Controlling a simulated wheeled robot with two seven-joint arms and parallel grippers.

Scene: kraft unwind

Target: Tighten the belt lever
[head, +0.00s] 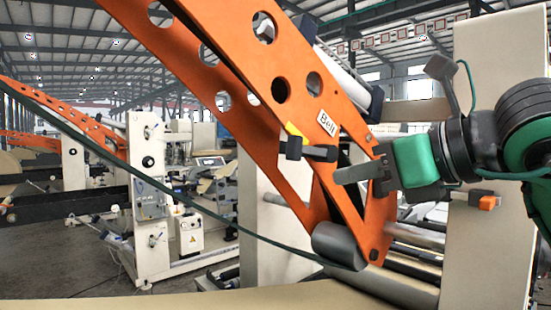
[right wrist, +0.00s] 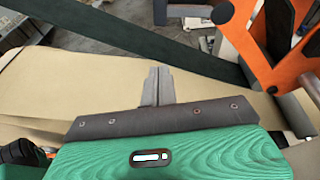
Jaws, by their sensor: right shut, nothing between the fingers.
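The belt lever (head: 310,152) is a small dark handle with a yellow piece at its left end. It sits on the orange arm, below a white label reading "Belt" (head: 327,123). In the right wrist view a dark bar with black ends, seemingly the lever (right wrist: 189,11), lies at the top, beyond the fingertips. My right gripper (head: 343,175) comes in from the right with a green body. Its fingers are shut and empty, just below and right of the lever in the head view, apparently apart from it. In the right wrist view the shut fingers (right wrist: 157,82) point away. My left gripper is not in view.
The orange perforated arm (head: 290,85) slants down to a grey roller (head: 340,246). A dark green strap (head: 150,180) crosses the left side. Tan kraft paper (head: 200,302) spreads below. A cream machine post (head: 490,250) stands at the right, near my right arm.

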